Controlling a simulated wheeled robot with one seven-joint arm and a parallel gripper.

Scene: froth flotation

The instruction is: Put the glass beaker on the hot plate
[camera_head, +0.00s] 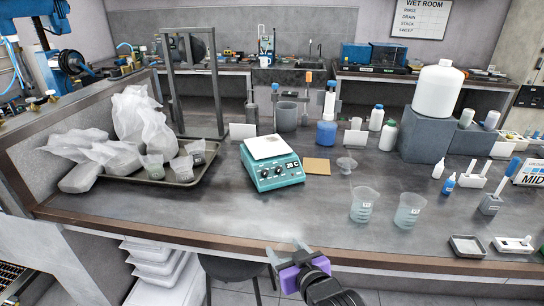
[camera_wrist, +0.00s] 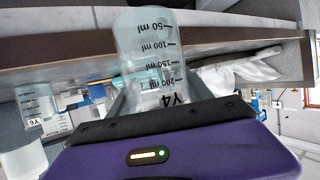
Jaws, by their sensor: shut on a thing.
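The clear glass beaker (camera_wrist: 147,45), marked in ml and labelled Y4, is between my gripper's fingers in the wrist view, where its markings appear upside down. My gripper (camera_head: 289,255), with a purple body, is shut on it in front of the bench's front edge. The held beaker shows only faintly in the head view. The teal hot plate (camera_head: 272,173) with a white square top (camera_head: 267,147) stands mid-bench, beyond my gripper and apart from it. Its top is bare. Its display reads 20 C.
Two other beakers (camera_head: 364,205) (camera_head: 408,211) stand on the bench at the right. A tray (camera_head: 205,170) with bags and small cups lies left of the hot plate. A brown square pad (camera_head: 317,166) and a funnel-like glass (camera_head: 346,165) sit to its right. The bench front is clear.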

